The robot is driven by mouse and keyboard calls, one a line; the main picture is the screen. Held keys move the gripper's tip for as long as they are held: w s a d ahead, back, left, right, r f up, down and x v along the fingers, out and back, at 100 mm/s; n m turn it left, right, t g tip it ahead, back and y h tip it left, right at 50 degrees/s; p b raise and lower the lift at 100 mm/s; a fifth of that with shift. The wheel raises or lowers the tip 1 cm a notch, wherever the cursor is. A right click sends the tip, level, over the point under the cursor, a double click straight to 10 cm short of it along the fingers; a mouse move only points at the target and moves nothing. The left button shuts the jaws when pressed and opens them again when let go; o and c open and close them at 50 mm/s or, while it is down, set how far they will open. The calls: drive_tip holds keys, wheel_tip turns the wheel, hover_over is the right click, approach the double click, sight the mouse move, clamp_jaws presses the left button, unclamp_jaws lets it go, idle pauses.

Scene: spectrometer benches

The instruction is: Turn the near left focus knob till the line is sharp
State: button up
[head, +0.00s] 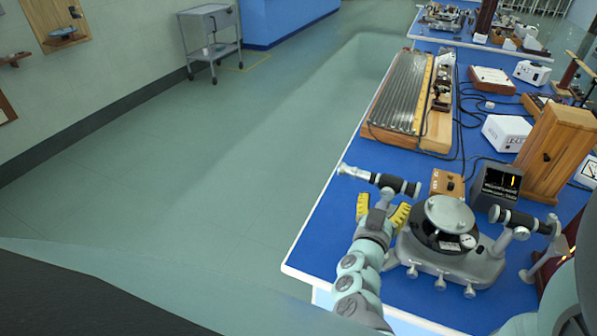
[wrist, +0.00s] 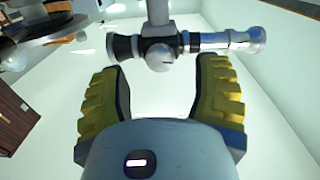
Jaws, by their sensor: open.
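The spectrometer (head: 448,262) stands at the near edge of the blue bench. Its left tube (head: 352,172), black and silver, points out to the left. In the wrist view the tube (wrist: 212,41) runs across the top, with a round silver knob (wrist: 159,58) facing me. My gripper (head: 384,205) is open below this tube; its yellow-padded fingers (wrist: 158,70) stand on either side of the knob, with gaps and no visible contact.
A second tube (head: 520,219) sticks out at the spectrometer's right. A small wooden box (head: 447,183), a tall wooden case (head: 556,155) and a white box (head: 506,133) stand behind. A long ribbed apparatus (head: 402,92) lies farther back. The floor left of the bench is clear.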

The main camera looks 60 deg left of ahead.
sight(387, 195)
drive_tip(key=shift+x, duration=1.75)
drive_tip(key=shift+a, duration=0.1)
clamp_jaws()
